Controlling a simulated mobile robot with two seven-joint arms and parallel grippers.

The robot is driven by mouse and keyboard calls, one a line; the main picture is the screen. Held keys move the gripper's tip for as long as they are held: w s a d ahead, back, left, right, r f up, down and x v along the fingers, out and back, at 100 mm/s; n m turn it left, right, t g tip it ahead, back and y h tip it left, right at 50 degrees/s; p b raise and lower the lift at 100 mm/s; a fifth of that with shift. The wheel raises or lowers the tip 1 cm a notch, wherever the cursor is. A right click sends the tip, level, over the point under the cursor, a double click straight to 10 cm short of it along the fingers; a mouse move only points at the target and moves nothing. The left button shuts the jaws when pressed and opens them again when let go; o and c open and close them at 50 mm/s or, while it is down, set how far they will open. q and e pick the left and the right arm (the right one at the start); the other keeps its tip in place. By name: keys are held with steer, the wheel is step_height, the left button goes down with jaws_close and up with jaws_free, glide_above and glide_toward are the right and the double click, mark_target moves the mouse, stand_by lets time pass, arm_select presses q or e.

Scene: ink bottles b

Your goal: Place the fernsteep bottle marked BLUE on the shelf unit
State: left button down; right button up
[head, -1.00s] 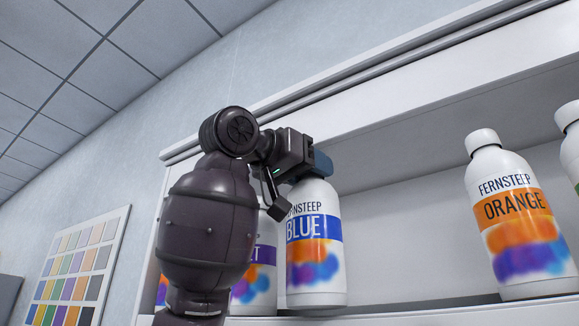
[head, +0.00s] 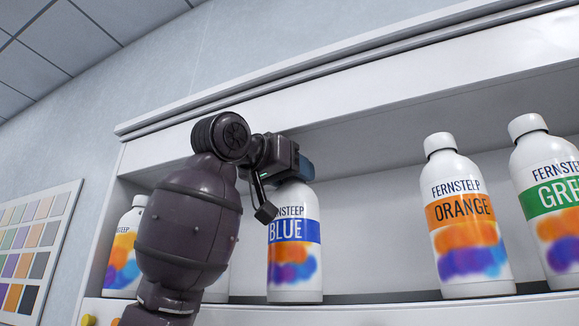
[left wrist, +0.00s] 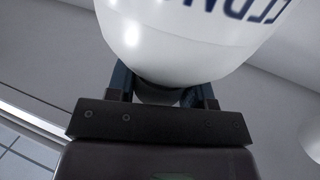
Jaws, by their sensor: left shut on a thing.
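The white fernsteep bottle marked BLUE (head: 294,262), with a blue band and orange and blue blots, is upright in the shelf unit (head: 400,298). My left gripper (head: 300,168) is shut on its cap, which the gripper hides in the head view. In the left wrist view, the bottle (left wrist: 180,35) fills the top, with its cap (left wrist: 160,95) between the two fingers (left wrist: 165,88). The bottle's base is at the height of the shelf board; I cannot tell whether it touches. My right gripper is not in view.
To the right stand the ORANGE bottle (head: 465,235) and the GREEN bottle (head: 550,200). Another bottle (head: 125,262) stands at the left, partly behind my arm. Free board lies between BLUE and ORANGE. The unit's top panel (head: 350,95) is above. A colour chart (head: 30,245) hangs at left.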

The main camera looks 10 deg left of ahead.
arm_select(q)
steer(key=shift+s+f, duration=0.1)
steer(key=shift+s, duration=0.05)
steer(key=c, duration=0.5)
jaws_free()
steer(key=b+v, duration=0.3)
steer(key=v, duration=0.9)
stand_by(0.3)
